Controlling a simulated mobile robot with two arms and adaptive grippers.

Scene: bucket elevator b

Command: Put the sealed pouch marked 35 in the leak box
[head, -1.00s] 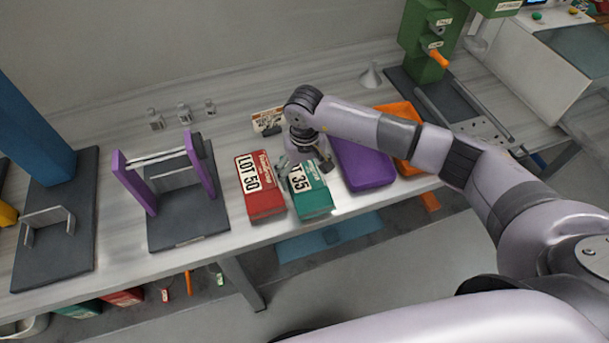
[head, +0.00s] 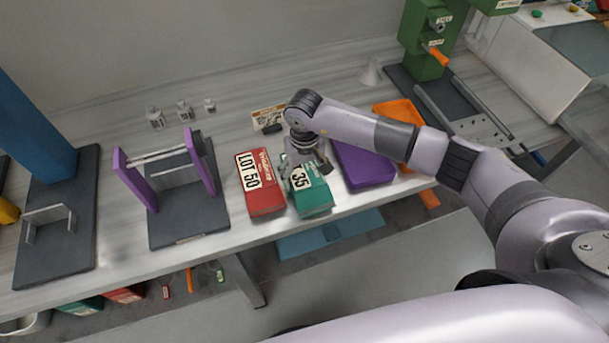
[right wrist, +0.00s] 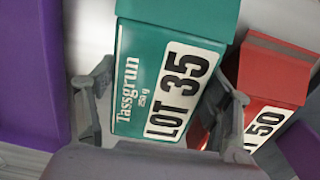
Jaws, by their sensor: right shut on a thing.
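The green pouch marked LOT 35 (head: 310,198) lies at the front of the bench, right of the red pouch marked LOT 50 (head: 262,186). My right gripper (head: 306,173) is over its rear half, a finger on each side, and hides part of the label. In the right wrist view the green pouch (right wrist: 165,80) sits between the two fingers of the right gripper (right wrist: 165,105), which is shut on it. The pouch appears to be still at bench level. No box in view is labelled leak box that I can read. My left gripper is out of view.
A purple tray (head: 362,165) is close right of the green pouch, with an orange tray (head: 398,112) behind it. A purple-posted stand (head: 188,225) is at left. Small bottles (head: 184,108) stand behind. A green press (head: 425,45) and a white machine (head: 515,75) are at the right.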

